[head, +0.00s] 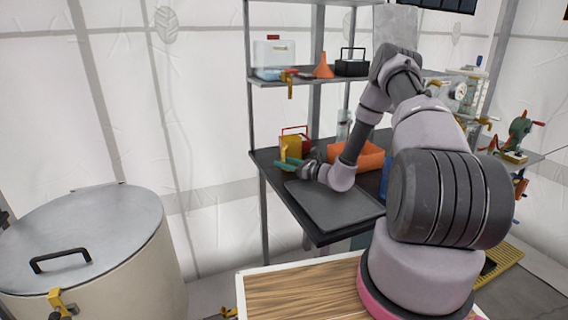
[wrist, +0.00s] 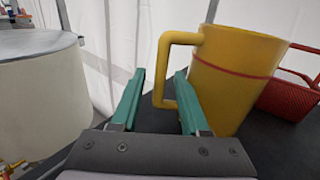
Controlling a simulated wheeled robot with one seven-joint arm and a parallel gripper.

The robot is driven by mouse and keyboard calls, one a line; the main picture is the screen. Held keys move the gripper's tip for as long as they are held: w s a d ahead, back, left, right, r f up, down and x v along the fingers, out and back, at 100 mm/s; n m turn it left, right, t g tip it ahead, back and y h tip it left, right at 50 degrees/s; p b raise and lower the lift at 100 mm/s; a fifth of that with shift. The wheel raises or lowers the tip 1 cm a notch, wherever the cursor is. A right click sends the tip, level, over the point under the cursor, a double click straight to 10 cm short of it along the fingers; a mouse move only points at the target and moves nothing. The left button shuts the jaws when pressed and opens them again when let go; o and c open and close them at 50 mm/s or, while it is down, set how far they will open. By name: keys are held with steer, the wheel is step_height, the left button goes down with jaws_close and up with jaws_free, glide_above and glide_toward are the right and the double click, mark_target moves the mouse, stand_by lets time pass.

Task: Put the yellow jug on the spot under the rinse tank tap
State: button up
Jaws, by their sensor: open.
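The yellow jug (head: 291,146) stands upright on the dark counter at its left end; it shows large in the wrist view (wrist: 237,75), with a red line round it and its handle towards the left. My gripper (head: 286,163) is open at the jug. In the wrist view its teal fingers (wrist: 160,74) appear on either side of the handle's upright bar, the right one across the handle's opening. I cannot tell whether they touch it. A big cream drum (head: 125,265) with a grey lid and yellow tap (head: 60,302) stands at left; the spot under it is not visible.
A red basket (wrist: 290,95) sits close beside the jug. A grey tray (head: 335,203) lies at the counter's front, an orange bin (head: 365,158) behind. A white container (head: 273,52) with a yellow tap (head: 290,88) stands on the shelf above. A wooden top (head: 300,290) is nearest me.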

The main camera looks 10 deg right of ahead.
steer(key=v, duration=0.7)
steer(key=shift+s+d+r, duration=0.2)
steer(key=s+a+r+n+g, duration=0.3)
steer(key=s+r+n+g, duration=0.15)
steer(key=r, duration=0.25)
steer(key=s+a+r+n+g, duration=0.3)
steer(key=s+r+n, duration=0.15)
steer(key=r, duration=0.35)
steer(key=s+a+r+n+g, duration=0.3)
steer(key=s+r+n+g, duration=0.15)
steer(key=r, duration=0.25)
steer(key=s+d+r+n+t+h, duration=0.3)
steer(key=s+d+r+n+h, duration=0.1)
steer(key=s+r, duration=0.4)
steer(key=s+d+r+n+t+h, duration=0.3)
steer(key=s+r, duration=0.5)
steer(key=s, duration=0.4)
steer(key=d+n+h, duration=0.1)
steer(key=n+h, duration=0.1)
steer(key=h, duration=0.1)
steer(key=shift+s+h, duration=0.2)
steer(key=shift+h, duration=0.2)
